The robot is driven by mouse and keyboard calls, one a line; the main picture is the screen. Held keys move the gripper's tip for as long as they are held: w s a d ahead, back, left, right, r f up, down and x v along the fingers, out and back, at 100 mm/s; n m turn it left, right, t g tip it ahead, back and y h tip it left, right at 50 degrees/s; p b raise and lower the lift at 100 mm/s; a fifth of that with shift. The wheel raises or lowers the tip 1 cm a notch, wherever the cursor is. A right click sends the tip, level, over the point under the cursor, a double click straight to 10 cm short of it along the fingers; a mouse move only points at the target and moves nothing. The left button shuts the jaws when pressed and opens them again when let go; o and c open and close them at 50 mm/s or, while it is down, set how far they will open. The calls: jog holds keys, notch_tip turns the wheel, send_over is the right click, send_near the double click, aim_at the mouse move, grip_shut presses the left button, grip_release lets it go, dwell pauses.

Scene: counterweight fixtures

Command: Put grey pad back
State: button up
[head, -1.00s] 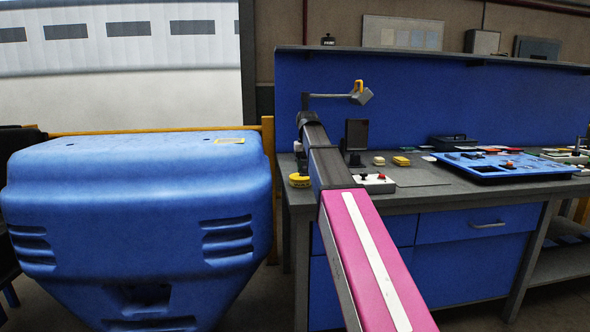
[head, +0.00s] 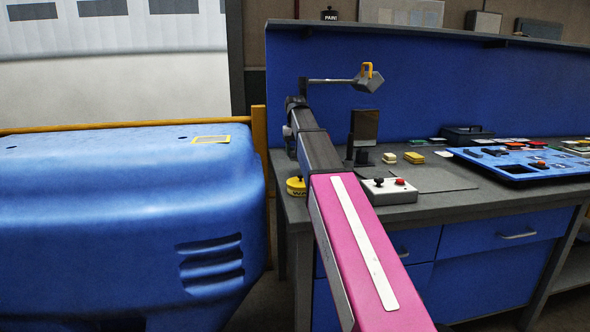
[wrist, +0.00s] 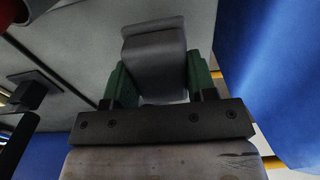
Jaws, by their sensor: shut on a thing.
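The grey pad (wrist: 155,62) is a small grey block in the wrist view. My gripper (wrist: 158,76) is shut on it, with a green finger on each side. In the head view my pink and dark arm reaches out over the bench's left end. My gripper and the pad cannot be made out there. A yellow square outline (head: 210,139) is marked on top of the blue machine body (head: 110,190); no pad shows on it.
The grey bench (head: 440,205) stands right, bearing a control box (head: 389,191), a yellow round case (head: 296,187), a dark upright panel (head: 364,128) and a blue tray (head: 520,165). A lamp-like arm (head: 368,80) overhangs it. A yellow rail (head: 259,150) stands between machine and bench.

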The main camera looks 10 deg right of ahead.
aim_at(296, 175)
notch_tip(296, 175, down, 7)
jog(key=shift+f, duration=0.15)
jog(key=shift+f, duration=0.1)
dwell(0.3)
jog(key=o, duration=1)
jog(key=shift+c, duration=0.2)
notch_tip(296, 175, up, 12)
jog(key=shift+r, duration=0.15)
